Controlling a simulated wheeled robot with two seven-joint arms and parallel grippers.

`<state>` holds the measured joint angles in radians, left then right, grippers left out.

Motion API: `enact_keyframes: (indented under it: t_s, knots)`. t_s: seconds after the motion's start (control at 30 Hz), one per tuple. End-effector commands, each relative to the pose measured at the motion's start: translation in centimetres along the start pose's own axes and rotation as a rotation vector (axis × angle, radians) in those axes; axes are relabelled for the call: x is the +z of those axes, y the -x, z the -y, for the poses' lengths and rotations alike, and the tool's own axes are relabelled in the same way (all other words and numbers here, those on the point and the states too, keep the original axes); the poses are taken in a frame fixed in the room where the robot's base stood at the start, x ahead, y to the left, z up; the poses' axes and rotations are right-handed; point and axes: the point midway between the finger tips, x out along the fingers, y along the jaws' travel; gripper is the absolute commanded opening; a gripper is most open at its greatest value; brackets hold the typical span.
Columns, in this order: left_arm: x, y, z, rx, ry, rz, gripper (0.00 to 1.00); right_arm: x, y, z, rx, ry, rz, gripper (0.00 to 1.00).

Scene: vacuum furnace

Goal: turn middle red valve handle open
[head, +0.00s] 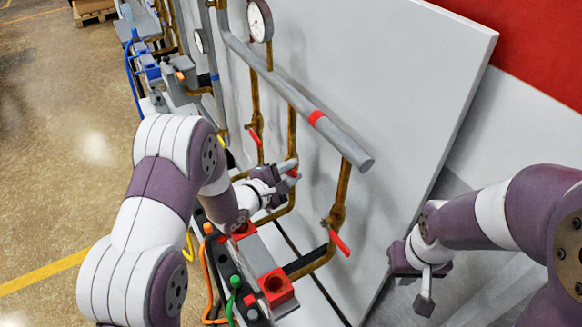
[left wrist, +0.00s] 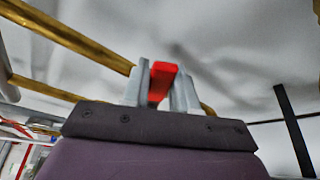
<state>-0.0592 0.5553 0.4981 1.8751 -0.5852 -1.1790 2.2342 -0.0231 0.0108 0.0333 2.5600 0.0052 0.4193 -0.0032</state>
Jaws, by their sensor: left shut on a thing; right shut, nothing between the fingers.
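The middle red valve handle (head: 293,173) sits on a brass pipe in front of the grey panel, mostly covered by my left gripper (head: 285,175). In the left wrist view the red handle (left wrist: 160,82) stands between the two grey fingers, and my left gripper (left wrist: 158,88) is shut on it. A red handle (head: 254,137) is further back on the left, and another red handle (head: 340,242) hangs tilted nearer on the right. My right gripper (head: 425,298) is shut and empty, apart from the valves, at the right of the panel.
A grey horizontal pipe (head: 270,75) with a red band runs above the valves, with a round gauge (head: 260,20) above it. Below the valves are red blocks (head: 276,287) and coloured hoses (head: 207,270). Brass pipes (left wrist: 70,38) cross near the left gripper.

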Motion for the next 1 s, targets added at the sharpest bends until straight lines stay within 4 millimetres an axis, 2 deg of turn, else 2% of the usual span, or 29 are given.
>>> enact_keyframes:
  t_s: [0.1, 0.57, 0.6, 0.67, 1.0]
  knots:
    - [0.04, 0.03, -0.28, -0.01, 0.023, 0.0, 0.0, -0.07, 0.63, 0.0, 0.0, 0.0, 0.0, 0.0]
    - [-0.05, -0.02, -0.22, -0.016, 0.039, 0.0, 0.0, -0.08, 0.71, 0.0, 0.0, 0.0, 0.0, 0.0]
    - [-0.04, -0.02, -0.22, -0.016, 0.039, 0.0, 0.31, -0.08, 0.71, 0.0, 0.0, 0.0, 0.0, 0.0]
    - [-0.04, -0.02, -0.22, -0.016, 0.038, 0.0, 0.49, -0.08, 0.71, 0.0, 0.0, 0.0, 0.0, 0.0]
    - [-0.08, 0.24, -0.23, -0.015, 0.038, 0.0, 0.49, -0.07, 0.58, 0.0, 0.0, 0.0, 0.0, 0.0]
